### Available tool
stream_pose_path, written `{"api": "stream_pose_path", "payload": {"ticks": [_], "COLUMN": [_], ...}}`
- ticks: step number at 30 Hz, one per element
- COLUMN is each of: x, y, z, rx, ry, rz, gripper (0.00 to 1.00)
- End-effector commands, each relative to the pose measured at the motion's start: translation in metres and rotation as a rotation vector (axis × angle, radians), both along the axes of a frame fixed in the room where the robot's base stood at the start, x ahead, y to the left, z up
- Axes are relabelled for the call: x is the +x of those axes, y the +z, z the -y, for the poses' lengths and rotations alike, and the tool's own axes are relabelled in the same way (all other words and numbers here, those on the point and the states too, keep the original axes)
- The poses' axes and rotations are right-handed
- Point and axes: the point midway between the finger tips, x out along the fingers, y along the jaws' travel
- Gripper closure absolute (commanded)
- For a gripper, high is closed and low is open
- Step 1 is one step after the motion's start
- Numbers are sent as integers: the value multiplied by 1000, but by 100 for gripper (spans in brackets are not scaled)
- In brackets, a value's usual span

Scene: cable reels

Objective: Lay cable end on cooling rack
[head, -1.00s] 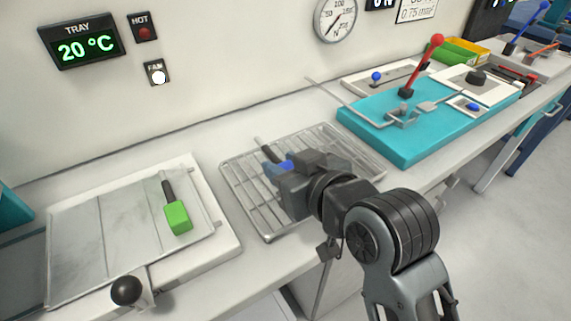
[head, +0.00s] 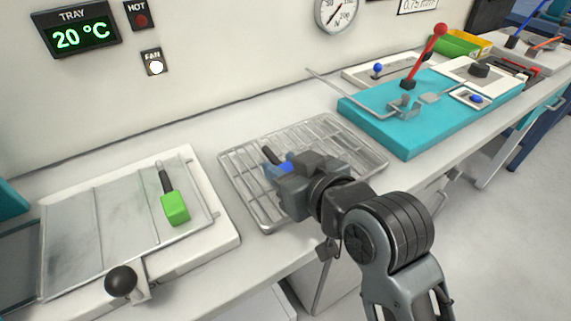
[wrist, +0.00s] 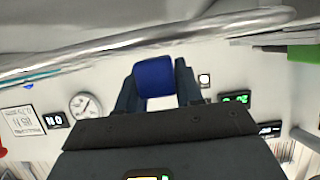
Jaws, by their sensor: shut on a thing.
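The blue cable end (head: 286,168), with a dark stub pointing back and left, is held in my gripper (head: 283,170). In the wrist view the blue block (wrist: 154,78) sits between the two dark fingers, which are shut on it. The cooling rack (head: 352,137) is a metal wire grid in a rim, lying on the bench. My gripper and the blue cable end are low over the rack's left-middle part. I cannot tell whether the cable end touches the wires. My gripper and arm hide the rack's front right part.
A white tray unit (head: 222,243) with a green block (head: 175,208) and a black knob (head: 121,281) stands at left. A teal base (head: 408,144) with a red-knobbed lever (head: 425,55) stands at right. A wall display (head: 76,38) reads 20 °C.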

Motion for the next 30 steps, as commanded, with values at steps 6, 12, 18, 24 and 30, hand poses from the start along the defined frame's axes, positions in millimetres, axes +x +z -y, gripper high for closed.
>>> {"api": "stream_pose_path", "payload": {"ticks": [6,12,18,24,30], "x": [0,0,0,0,-14], "y": [-7,-7,-7,-7,-1], "z": [0,0,0,0,9], "rx": [1,1,0,0,0], "ry": [0,0,0,0,-1], "rz": [1,1,0,0,0], "gripper": [96,51,35,35,35]}}
